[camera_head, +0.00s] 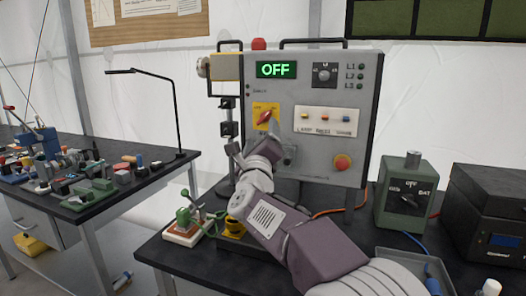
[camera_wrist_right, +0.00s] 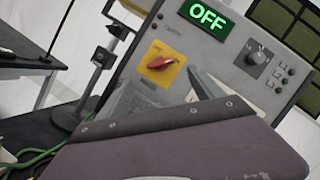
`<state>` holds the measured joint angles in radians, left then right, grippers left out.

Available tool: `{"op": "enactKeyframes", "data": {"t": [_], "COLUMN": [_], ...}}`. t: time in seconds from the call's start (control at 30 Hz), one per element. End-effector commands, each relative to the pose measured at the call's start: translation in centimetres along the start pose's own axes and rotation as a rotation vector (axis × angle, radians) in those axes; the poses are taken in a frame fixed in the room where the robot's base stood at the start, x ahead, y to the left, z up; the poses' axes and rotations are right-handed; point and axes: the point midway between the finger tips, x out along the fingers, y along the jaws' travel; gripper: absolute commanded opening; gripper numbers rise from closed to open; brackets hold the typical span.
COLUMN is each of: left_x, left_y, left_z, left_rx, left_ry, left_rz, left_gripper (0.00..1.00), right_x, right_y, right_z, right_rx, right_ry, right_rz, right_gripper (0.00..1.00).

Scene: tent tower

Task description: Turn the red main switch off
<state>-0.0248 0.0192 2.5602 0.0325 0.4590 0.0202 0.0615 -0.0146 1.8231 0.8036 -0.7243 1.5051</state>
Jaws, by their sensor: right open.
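The red main switch (camera_head: 264,117) is a red handle on a yellow plate (camera_head: 273,106), at the left of the grey control panel (camera_head: 225,80). Its handle slants in the head view. The switch also shows in the right wrist view (camera_wrist_right: 160,64), beyond my fingertips. The green display (camera_head: 276,70) above it reads OFF. My right gripper (camera_head: 256,140) is open and empty, just below and in front of the switch. In the right wrist view its fingers (camera_wrist_right: 162,90) are spread, with the handle apart from them. My left gripper is out of view.
A green box (camera_head: 405,195) and a black box (camera_head: 490,210) stand right. A cluttered bench (camera_head: 130,195) lies further left.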

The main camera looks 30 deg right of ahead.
Motion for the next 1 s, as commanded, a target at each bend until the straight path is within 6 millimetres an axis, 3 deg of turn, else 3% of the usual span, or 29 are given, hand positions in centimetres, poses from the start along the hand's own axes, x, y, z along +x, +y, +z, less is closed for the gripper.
{"op": "enactKeyframes", "data": {"t": [0.23, 0.6, 0.97, 1.0], "left_x": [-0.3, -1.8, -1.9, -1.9], "left_y": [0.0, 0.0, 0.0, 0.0], "left_z": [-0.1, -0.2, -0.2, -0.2], "left_rx": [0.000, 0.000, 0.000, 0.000], "left_ry": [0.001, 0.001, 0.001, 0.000], "left_rz": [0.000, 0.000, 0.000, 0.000], "left_gripper": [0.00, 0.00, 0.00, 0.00], "right_x": [1.0, 8.0, 9.1, 9.1], "right_y": [-0.1, -0.1, 0.0, 0.0], "right_z": [0.1, 0.1, 0.0, 0.0], "right_rx": [0.001, -0.002, -0.002, -0.002], "right_ry": [0.001, 0.000, -0.002, -0.002], "right_rz": [-0.002, 0.000, 0.000, 0.000], "right_gripper": [0.76, 0.76, 0.76, 0.71]}}
